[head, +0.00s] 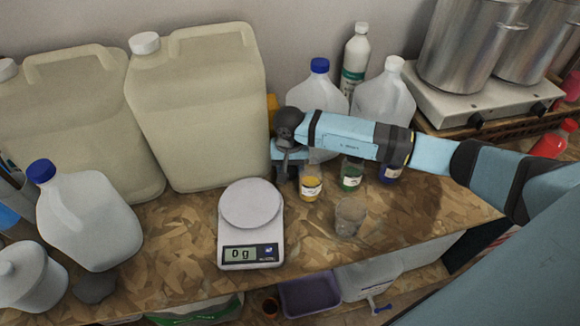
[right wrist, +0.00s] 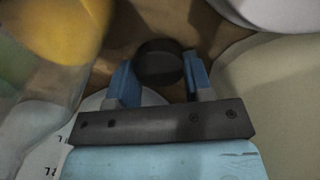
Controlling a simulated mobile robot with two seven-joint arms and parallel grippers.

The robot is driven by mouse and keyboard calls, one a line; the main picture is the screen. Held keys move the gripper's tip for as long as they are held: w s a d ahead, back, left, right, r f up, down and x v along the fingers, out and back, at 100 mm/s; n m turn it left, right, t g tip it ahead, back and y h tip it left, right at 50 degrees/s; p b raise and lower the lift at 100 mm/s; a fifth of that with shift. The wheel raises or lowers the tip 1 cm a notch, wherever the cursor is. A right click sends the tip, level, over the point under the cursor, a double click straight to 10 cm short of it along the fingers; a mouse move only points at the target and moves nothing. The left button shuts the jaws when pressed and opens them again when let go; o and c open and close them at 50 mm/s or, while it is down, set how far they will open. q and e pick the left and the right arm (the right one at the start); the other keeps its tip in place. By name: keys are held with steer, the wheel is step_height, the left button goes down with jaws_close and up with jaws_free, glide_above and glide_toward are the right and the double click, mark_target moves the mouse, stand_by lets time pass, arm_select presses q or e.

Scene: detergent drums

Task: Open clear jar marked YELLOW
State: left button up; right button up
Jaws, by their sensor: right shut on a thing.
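The clear jar with yellow contents and a white label (head: 311,188) stands on the wooden worktop in the head view. Its top looks uncovered there. My right gripper (head: 289,173) is just left of it, pointing down. In the right wrist view its two blue fingers (right wrist: 160,82) are shut on a dark round lid (right wrist: 159,60). A blurred yellow shape (right wrist: 68,30), likely the yellow jar, lies apart from the lid at upper left. The gripper's arm partly covers the area behind the jars. My left gripper is not in view.
A green jar (head: 351,174) and a blue jar (head: 391,174) stand right of the yellow one. An empty clear cup (head: 350,216) is in front. A scale (head: 251,254) reads 0 g. A large beige jug (head: 205,120) stands close left of the gripper. Bare worktop lies right of the cup.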

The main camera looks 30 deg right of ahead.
steer(key=shift+f, duration=0.45)
steer(key=shift+f+b, duration=0.2)
steer(key=shift+b, duration=0.1)
steer(key=o, duration=1)
